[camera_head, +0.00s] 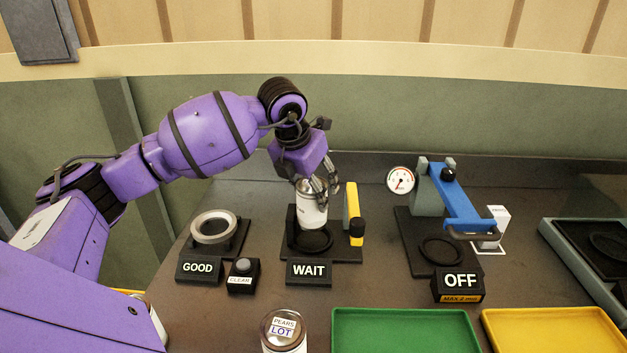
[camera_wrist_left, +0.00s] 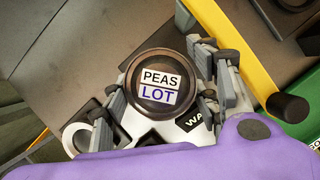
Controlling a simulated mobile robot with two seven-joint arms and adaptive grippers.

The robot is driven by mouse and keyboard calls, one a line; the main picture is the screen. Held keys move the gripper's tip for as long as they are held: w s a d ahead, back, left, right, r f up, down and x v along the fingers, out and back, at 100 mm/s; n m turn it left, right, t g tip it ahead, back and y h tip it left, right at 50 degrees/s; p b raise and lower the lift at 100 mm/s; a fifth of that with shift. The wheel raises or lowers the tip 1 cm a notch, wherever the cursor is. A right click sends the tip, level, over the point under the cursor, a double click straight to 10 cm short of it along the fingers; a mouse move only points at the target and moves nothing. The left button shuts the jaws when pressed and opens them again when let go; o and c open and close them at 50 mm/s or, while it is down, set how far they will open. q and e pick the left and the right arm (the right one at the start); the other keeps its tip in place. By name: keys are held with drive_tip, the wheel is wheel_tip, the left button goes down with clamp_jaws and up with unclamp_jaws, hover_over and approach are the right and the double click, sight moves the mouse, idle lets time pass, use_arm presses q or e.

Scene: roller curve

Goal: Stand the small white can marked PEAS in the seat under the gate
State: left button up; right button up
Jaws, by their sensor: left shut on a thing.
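The white can marked PEAS (camera_head: 312,208) is upright in my left gripper (camera_head: 318,190). The wrist view shows its dark lid with the PEAS LOT label (camera_wrist_left: 160,88) between the fingers (camera_wrist_left: 165,105). The gripper is shut on the can near its top. The can is over the back part of the round black seat (camera_head: 311,241) behind the WAIT sign (camera_head: 309,272); I cannot tell whether its base touches. The yellow gate bar (camera_head: 351,207) stands raised at the seat's right, with a black knob (camera_head: 357,229). My right gripper is not in view.
A PEARS can (camera_head: 284,332) stands at the front. Left are a ring fixture (camera_head: 213,228) marked GOOD and a CLEAR button (camera_head: 243,267). Right is a blue-armed press (camera_head: 460,205) marked OFF. Green (camera_head: 405,315) and yellow (camera_head: 553,315) trays lie at the front right.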

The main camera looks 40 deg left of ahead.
use_arm(q)
wheel_tip(320, 180, down, 3)
drive_tip(key=shift+r+b, duration=0.1)
drive_tip(key=shift+b, duration=0.4)
drive_tip(key=shift+f+b, duration=0.5)
drive_tip(key=shift+f, duration=0.7)
drive_tip(key=shift+s+a+f, duration=0.1)
drive_tip(key=shift+a, duration=0.2)
idle(0.3)
